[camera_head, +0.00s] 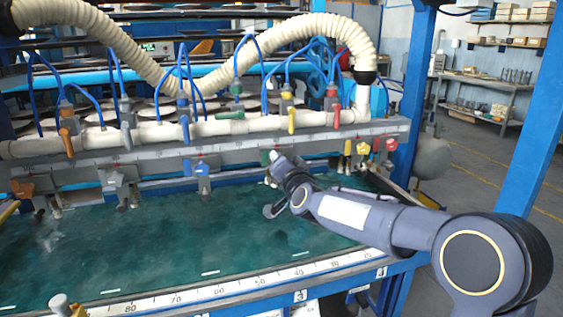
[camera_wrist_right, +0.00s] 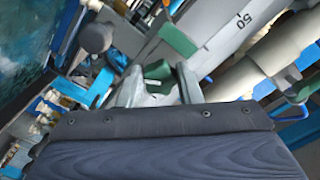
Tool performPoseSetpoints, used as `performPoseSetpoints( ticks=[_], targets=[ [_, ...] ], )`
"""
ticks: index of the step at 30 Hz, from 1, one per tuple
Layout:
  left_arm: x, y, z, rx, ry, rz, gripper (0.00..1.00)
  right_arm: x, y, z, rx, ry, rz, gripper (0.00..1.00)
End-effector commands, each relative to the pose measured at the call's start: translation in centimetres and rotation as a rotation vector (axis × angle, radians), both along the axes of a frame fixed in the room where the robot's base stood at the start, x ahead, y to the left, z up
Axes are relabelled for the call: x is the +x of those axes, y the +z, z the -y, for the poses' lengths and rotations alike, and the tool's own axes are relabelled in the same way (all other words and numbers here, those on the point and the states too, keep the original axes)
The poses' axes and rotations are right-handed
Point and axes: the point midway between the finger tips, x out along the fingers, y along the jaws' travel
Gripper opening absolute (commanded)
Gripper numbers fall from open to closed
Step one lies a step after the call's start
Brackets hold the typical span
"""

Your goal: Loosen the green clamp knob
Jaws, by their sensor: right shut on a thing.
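The green clamp knob (camera_wrist_right: 157,70) sits between the two fingers of my right gripper (camera_wrist_right: 158,85) in the right wrist view. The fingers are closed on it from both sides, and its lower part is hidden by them. In the head view my right gripper (camera_head: 277,170) reaches the clamp on the front rail, left of my forearm, and covers most of it. Only a little green (camera_head: 265,158) shows beside the gripper there. Another green piece (camera_wrist_right: 178,40) lies just beyond the knob in the wrist view. My left gripper is not in view.
The grey rail (camera_head: 230,157) carries other clamps with orange (camera_head: 22,188), grey (camera_head: 113,180) and blue (camera_head: 198,169) knobs. Yellow and red knobs are to the right. Valves and blue hoses are above. The green bed (camera_head: 150,245) below is mostly clear.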

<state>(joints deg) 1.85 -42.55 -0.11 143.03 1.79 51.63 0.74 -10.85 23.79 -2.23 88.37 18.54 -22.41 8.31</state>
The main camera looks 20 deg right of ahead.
Motion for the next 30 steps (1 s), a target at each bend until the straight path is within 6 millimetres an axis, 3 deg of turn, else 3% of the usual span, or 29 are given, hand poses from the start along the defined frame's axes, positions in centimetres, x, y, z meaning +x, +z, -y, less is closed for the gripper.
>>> performPoseSetpoints(
  ticks=[12,13,18,26,30],
  targets=[
    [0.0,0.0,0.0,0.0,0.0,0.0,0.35,0.0,-0.1,0.0,-0.011,0.0,-0.001,0.09],
    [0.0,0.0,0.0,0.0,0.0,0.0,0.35,0.0,-0.1,0.0,-0.011,0.0,-0.001,0.33],
    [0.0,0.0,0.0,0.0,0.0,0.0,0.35,0.0,0.0,0.0,-0.01,0.001,0.0,0.53],
    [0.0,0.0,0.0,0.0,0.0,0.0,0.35,-0.1,0.0,0.0,-0.008,0.0,0.0,0.53],
    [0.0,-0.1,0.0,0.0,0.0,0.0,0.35,-1.2,0.0,0.0,-0.007,0.001,0.001,0.53]
  ],
)
